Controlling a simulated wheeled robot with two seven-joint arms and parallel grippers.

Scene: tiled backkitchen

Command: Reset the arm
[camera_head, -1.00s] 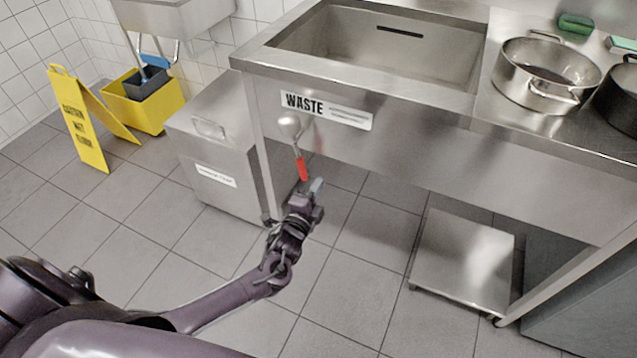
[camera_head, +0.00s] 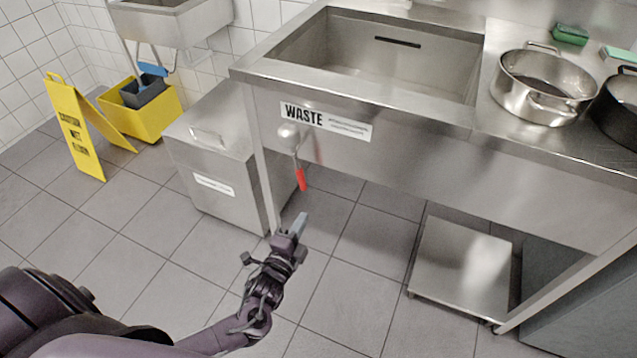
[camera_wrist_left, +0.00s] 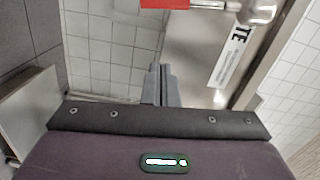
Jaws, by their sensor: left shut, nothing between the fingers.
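My left gripper (camera_head: 300,224) is shut and empty in the head view, in front of the steel sink unit and below the red-handled waste lever (camera_head: 299,172). A gap of floor shows between the fingertips and the red handle. In the left wrist view the two grey fingers (camera_wrist_left: 161,84) lie together, and the red handle (camera_wrist_left: 165,4) shows at the top edge, apart from them. The lever's round metal knob joins the sink front under the WASTE label (camera_head: 303,115). My right gripper is not in view.
The sink basin (camera_head: 370,60) and a steel pot (camera_head: 541,85) are on the counter. A steel bin (camera_head: 212,160) stands left of the sink. A yellow floor sign (camera_head: 75,130) and yellow bucket (camera_head: 153,117) are further left. A low steel platform (camera_head: 462,270) is under the counter.

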